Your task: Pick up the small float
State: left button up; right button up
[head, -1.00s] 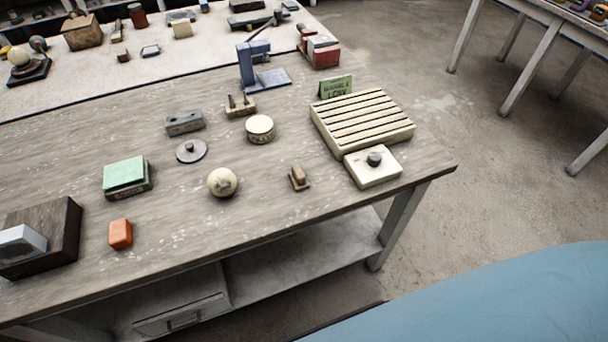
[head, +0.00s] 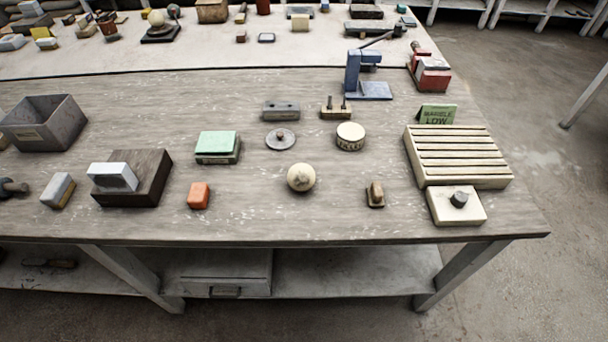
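The small float (head: 375,197), as I take it, is a little brown wooden block with a raised handle. It lies flat near the front edge of the wooden workbench (head: 330,228), toward the right. A cream plaster sphere (head: 301,177) is to its left. A white block with a dark knob (head: 456,206) is to its right. Nothing touches the float. Neither of my grippers is in view.
Behind the float are a round tin (head: 350,136), a disc with a knob (head: 281,139) and a slatted rack (head: 458,156). An orange block (head: 199,195) and a dark wooden block (head: 133,178) stand left. The bench around the float is mostly clear.

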aim_at(375, 195)
jog(key=z, duration=0.05)
jog(key=k, duration=1.15)
jog(key=u, duration=0.7)
jog(key=i, duration=1.4)
jog(key=z, duration=0.8)
